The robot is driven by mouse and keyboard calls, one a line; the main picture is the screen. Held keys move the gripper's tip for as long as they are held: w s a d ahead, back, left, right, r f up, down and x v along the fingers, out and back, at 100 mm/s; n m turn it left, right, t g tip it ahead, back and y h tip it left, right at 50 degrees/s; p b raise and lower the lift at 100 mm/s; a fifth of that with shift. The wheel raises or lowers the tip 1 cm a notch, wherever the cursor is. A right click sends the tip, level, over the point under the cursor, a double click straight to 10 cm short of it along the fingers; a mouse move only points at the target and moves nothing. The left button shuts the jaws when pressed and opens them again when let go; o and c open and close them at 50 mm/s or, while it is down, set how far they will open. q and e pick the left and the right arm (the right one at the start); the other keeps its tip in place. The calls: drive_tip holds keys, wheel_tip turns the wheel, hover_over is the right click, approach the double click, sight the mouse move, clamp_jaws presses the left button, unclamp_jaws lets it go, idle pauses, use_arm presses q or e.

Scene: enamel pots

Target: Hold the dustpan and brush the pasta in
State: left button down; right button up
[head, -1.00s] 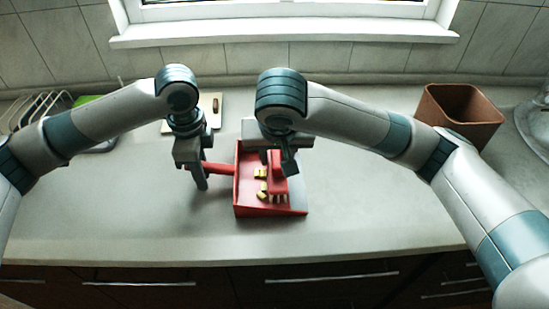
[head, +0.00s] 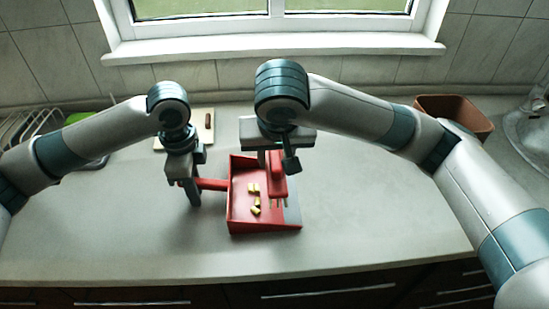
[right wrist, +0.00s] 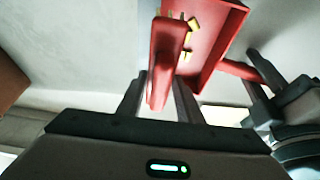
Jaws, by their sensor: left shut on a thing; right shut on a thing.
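The red dustpan (head: 238,218) lies on the counter with its open side to the right. My left gripper (head: 191,196) is shut on its handle (head: 213,184), left of the pan. Several yellow pasta pieces (head: 255,201) lie inside the pan; some also show in the right wrist view (right wrist: 190,26). My right gripper (head: 280,168) is shut on the red brush (head: 278,186), over the pan's right part, bristles down. The brush (right wrist: 166,62) stands between its fingers in the right wrist view. I cannot tell whether the bristles touch the pan. The brush may hide further pieces.
A brown container (head: 455,112) stands at the back right. A wire rack (head: 30,125) and a light board (head: 203,125) are at the back left. The counter in front of and right of the dustpan is clear.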

use_arm(q)
drive_tip(key=c, duration=1.5)
unclamp_jaws()
drive_tip(key=shift+c, duration=0.2)
wheel_tip(320, 180, up, 12)
wheel_tip(320, 180, up, 6)
drive_tip(key=p, duration=0.8)
use_arm(e)
wheel_tip(320, 180, up, 8)
drive_tip(key=shift+r, duration=0.15)
drive_tip(key=shift+r, duration=0.1)
